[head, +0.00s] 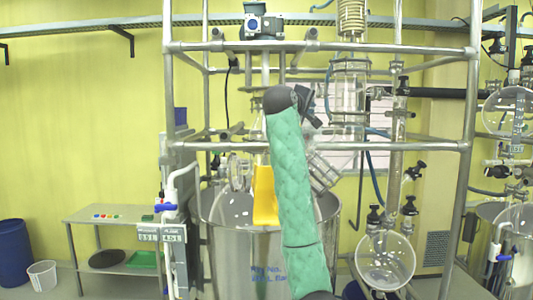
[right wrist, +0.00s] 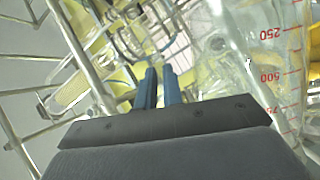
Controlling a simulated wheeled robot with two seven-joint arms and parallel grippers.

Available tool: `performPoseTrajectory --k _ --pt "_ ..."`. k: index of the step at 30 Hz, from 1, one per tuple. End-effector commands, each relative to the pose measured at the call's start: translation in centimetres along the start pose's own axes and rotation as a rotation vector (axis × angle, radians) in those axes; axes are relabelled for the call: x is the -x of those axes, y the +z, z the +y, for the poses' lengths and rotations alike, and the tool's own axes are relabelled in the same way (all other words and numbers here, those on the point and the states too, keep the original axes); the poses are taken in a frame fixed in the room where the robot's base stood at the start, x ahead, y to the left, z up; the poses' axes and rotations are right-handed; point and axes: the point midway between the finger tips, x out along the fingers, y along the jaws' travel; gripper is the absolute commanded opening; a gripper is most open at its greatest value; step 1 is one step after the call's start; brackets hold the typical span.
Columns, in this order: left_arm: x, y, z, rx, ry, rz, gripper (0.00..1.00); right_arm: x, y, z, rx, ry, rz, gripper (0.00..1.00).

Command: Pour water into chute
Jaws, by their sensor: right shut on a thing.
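A clear glass vessel (head: 322,172) shows just right of my green-sleeved arm in the head view, tilted. In the right wrist view a clear beaker (right wrist: 262,62) with red volume marks stands close beside my right gripper (right wrist: 160,76). The blue fingers are close together, shut on what looks like the beaker's handle; the grip itself is hard to make out. In the head view my arm hides the fingers. A yellow chute (head: 264,200) stands left of my arm, partly hidden by it, above the steel vessel. I cannot tell the water level. My left gripper is out of view.
A large steel vessel (head: 228,255) stands within a metal pipe frame (head: 172,90). A glass column (head: 398,140) and round flask (head: 385,260) are to the right. A side table (head: 110,213) and blue barrel (head: 12,255) are at left.

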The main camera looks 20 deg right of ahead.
Motion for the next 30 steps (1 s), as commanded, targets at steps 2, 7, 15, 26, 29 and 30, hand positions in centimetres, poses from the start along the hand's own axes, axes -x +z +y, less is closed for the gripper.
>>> performPoseTrajectory --k 2,7,15,26,29,30 --pt "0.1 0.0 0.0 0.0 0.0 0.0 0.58 0.1 -0.1 0.1 0.002 0.002 0.001 0.0" --pt "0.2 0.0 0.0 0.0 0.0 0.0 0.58 0.1 -0.3 0.1 0.01 0.004 0.001 0.0" --pt "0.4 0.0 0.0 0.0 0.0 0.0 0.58 0.2 -0.7 0.2 0.023 0.008 0.002 0.0" --pt "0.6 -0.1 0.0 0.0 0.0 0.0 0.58 0.4 -1.2 0.2 0.044 0.014 0.003 0.0" --pt "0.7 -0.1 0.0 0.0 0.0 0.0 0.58 0.4 -1.4 0.2 0.05 0.015 0.003 0.0" --pt "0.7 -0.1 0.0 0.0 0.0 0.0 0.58 0.5 -1.4 0.2 0.053 0.016 0.003 0.0"
